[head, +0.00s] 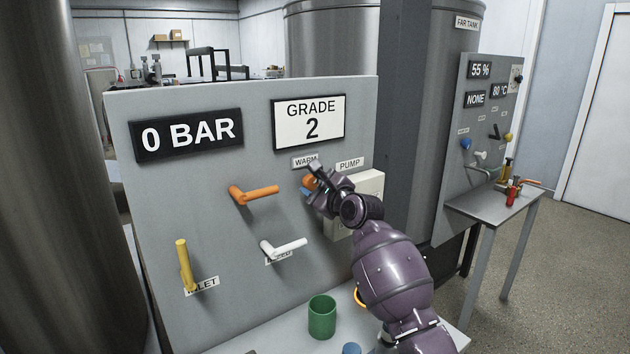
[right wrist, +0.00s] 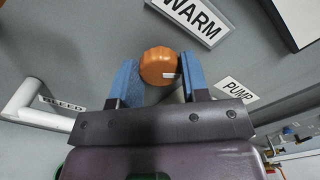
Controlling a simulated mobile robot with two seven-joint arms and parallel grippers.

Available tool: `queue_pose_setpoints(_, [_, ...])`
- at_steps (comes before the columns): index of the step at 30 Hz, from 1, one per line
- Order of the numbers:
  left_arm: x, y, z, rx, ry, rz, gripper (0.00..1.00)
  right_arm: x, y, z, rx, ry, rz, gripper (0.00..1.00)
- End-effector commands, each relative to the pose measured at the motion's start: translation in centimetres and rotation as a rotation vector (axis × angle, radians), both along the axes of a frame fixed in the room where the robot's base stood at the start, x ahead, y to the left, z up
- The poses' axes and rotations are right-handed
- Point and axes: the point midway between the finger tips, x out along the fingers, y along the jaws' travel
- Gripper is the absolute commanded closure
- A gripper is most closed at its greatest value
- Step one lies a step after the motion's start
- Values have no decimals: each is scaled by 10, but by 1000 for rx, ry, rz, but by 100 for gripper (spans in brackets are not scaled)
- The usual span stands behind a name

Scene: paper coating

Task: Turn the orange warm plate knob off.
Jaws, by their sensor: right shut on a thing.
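The orange warm plate knob (right wrist: 160,66) is on the grey panel under the WARM label (right wrist: 196,16); in the head view it shows only partly (head: 309,182) beside my gripper. My right gripper (head: 312,188) is at the panel, its arm coming from the lower right. In the right wrist view its blue fingers (right wrist: 160,80) stand one on each side of the knob, closed on it. A small white mark is on the knob's face, near its lower right. My left gripper is not in view.
An orange lever handle (head: 254,194), a white bleed lever (head: 284,247) and a yellow inlet lever (head: 184,265) stick out from the panel left of my arm. A pale box (head: 368,187) is right of the knob. A green cup (head: 322,317) stands below.

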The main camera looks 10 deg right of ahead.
Motion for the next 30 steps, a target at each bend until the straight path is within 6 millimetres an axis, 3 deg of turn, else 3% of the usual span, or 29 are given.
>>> queue_pose_setpoints(3, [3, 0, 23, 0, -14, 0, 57, 0, 0, 5, -49, -16, 1, 82])
queue_pose_setpoints(11, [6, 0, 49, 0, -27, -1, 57, 0, 1, 2, -194, -76, 1, 82])
queue_pose_setpoints(30, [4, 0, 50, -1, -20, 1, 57, 0, 1, -2, -710, -287, 3, 82])
